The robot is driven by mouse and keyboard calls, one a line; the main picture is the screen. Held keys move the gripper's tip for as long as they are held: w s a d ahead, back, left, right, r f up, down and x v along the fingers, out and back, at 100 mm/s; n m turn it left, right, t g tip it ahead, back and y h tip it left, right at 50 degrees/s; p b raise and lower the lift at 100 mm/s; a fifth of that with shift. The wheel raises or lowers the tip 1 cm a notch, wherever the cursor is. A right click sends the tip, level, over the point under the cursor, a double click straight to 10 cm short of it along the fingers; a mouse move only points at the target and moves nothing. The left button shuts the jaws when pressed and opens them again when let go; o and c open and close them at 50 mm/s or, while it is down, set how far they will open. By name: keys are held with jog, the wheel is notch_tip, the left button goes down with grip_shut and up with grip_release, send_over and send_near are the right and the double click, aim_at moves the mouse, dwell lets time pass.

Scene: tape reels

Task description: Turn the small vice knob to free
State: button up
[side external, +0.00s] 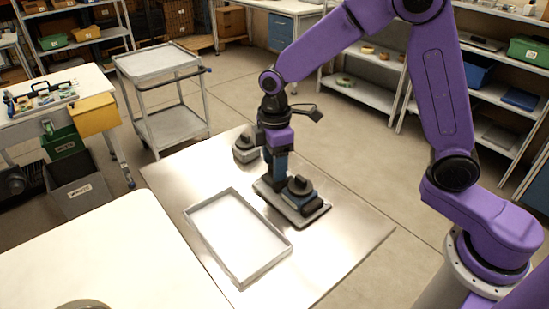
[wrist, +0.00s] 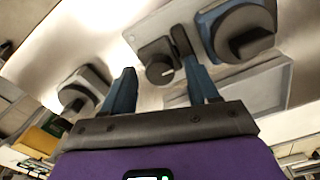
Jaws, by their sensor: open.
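A small dark round knob (wrist: 159,73) with a pale mark sits on a grey block in the wrist view, between my two blue fingers. I take it for the small vice knob; in the side view my gripper hides it. My gripper (wrist: 154,56) is open around the knob's area, with gaps on both sides and nothing held. In the side view my gripper (side external: 279,178) points straight down, low over the grey base plate (side external: 313,219). I cannot tell whether the fingertips touch anything.
A larger dark knob on a blue block (side external: 300,189) stands close to my gripper, also in the wrist view (wrist: 240,35). A separate grey knob unit (side external: 245,149) stands at the other side. An empty tray (side external: 238,237) lies in front on the metal tabletop (side external: 345,245).

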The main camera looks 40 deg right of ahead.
jog(key=shift+r, duration=0.1)
notch_tip(320, 180, up, 17)
dwell(0.5)
jog(key=shift+s, duration=0.15)
jog(key=s+d+f, duration=0.3)
jog(key=s+f, duration=0.1)
jog(key=s, duration=0.5)
jog(key=s+d+f+m, duration=0.1)
jog(key=s+d+f, duration=0.3)
jog(key=s, duration=0.5)
jog(key=s+d+f, duration=0.3)
jog(key=s, duration=0.6)
jog(key=shift+s+d+f+m, duration=0.2)
jog(key=shift+d+f+m, duration=0.1)
jog(key=shift+f, duration=0.1)
